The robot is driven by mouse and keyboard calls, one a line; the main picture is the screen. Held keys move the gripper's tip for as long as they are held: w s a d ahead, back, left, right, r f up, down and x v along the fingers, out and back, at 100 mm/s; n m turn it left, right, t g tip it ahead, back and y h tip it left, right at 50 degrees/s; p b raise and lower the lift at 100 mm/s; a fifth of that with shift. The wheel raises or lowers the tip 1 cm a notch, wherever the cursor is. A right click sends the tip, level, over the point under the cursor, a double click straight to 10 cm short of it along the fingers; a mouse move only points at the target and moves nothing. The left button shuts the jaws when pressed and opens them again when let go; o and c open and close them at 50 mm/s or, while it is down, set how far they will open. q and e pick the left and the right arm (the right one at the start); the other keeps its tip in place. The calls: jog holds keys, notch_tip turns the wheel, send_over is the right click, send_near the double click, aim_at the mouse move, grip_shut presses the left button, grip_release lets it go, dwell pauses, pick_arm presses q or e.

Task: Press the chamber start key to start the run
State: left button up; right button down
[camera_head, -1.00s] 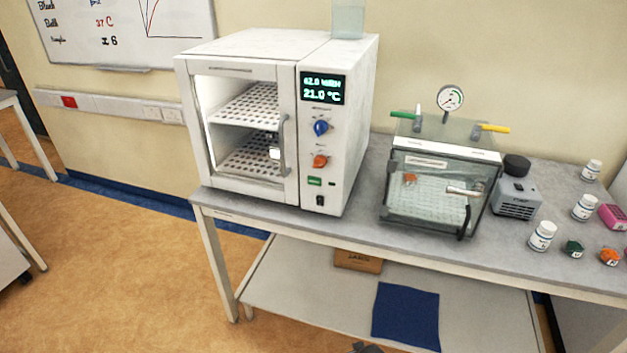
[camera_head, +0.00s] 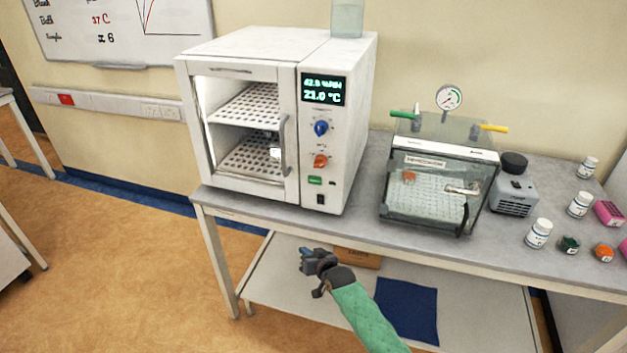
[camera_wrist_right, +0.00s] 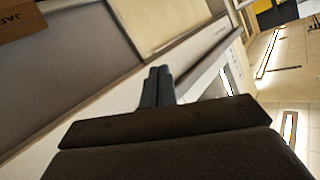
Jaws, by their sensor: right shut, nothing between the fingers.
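The chamber (camera_head: 270,115) is a white cabinet with a glass door and two perforated shelves, standing on the grey bench. Its right-hand panel has a lit display (camera_head: 323,91), a blue knob (camera_head: 321,128), an orange knob (camera_head: 320,161), a green key (camera_head: 315,181) and a black switch (camera_head: 320,199). My right gripper (camera_head: 304,256) is below the bench top, in front of the lower shelf, apart from the panel. It is shut and empty; its fingers (camera_wrist_right: 157,86) also show together in the right wrist view. My left gripper is out of view.
A clear desiccator box (camera_head: 437,190) with a gauge stands right of the chamber, beside a small grey pump (camera_head: 514,194). Several bottles and caps are at the right. The bench's front edge (camera_head: 420,252) lies above my right gripper. A blue sheet (camera_head: 407,310) is on the lower shelf.

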jog(key=s+a+r+m+t+y, duration=0.1)
jog(key=a+r+m+t+y, duration=0.35)
jog(key=r, duration=0.95)
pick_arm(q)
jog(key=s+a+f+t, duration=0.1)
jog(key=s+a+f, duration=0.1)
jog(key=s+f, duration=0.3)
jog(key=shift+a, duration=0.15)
pick_arm(e)
jog(key=d+r+m+t+h, duration=0.4)
jog(key=r+m+t+h, duration=0.1)
jog(key=m, duration=0.6)
jog(key=shift+s+r+m+t, duration=0.35)
jog(key=shift+r+t, duration=0.25)
jog(key=shift+t, duration=0.25)
jog(key=shift+w+d+h, duration=0.1)
jog(key=shift+h, duration=0.15)
jog(key=b, duration=0.3)
send_near(315, 180)
jog(key=w+a+r, duration=0.3)
jog(key=r, duration=0.1)
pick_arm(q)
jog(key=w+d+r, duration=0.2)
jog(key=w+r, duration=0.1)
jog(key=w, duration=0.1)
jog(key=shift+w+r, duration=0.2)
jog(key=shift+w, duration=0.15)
pick_arm(e)
jog(key=shift+w+r, duration=0.1)
jog(key=shift+w, duration=0.35)
